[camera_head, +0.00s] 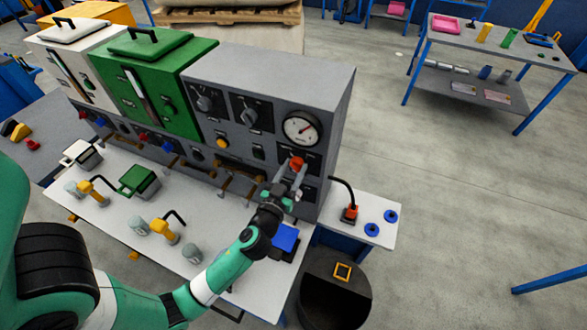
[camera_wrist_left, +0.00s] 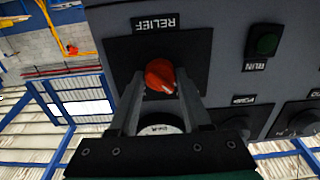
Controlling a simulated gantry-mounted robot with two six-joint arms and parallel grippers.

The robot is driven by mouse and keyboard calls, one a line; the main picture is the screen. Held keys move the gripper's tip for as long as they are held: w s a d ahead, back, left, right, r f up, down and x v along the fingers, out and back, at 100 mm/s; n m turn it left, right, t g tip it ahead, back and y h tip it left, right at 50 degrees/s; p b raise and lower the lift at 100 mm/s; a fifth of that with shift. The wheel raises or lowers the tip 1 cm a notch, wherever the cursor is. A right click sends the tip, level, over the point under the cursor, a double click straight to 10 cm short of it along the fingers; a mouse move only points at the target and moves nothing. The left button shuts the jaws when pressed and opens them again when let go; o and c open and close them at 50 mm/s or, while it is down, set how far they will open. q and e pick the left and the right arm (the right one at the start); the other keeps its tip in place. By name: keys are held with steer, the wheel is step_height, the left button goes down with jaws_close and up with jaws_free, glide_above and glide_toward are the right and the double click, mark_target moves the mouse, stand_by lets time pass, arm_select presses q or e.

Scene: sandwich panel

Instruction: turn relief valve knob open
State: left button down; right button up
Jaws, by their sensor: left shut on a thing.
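The relief valve knob (camera_head: 296,163) is red and sits on the grey panel (camera_head: 275,75) below the round gauge (camera_head: 302,128). In the left wrist view the red knob (camera_wrist_left: 160,76) has a white mark at its right side, under the upside-down RELIEF label (camera_wrist_left: 155,23). My left gripper (camera_head: 293,173) reaches up to the panel, and its fingers (camera_wrist_left: 160,88) are shut on the knob from both sides. My right gripper is not in view.
A green-lidded unit (camera_head: 150,75) adjoins the panel. The white bench (camera_head: 225,215) in front holds yellow-handled tools and a blue block (camera_head: 285,238). A red-based plug (camera_head: 349,214) and blue discs (camera_head: 372,229) lie to the right. Open floor extends beyond.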

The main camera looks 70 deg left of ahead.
arm_select(q)
steer(key=shift+m, duration=0.4)
steer(key=m, duration=0.7)
steer(key=m+p, duration=0.1)
steer(key=m, duration=0.4)
steer(key=m+p, duration=0.1)
steer(key=m, duration=0.4)
stand_by(0.5)
steer(key=shift+c, duration=1.8)
jaws_free()
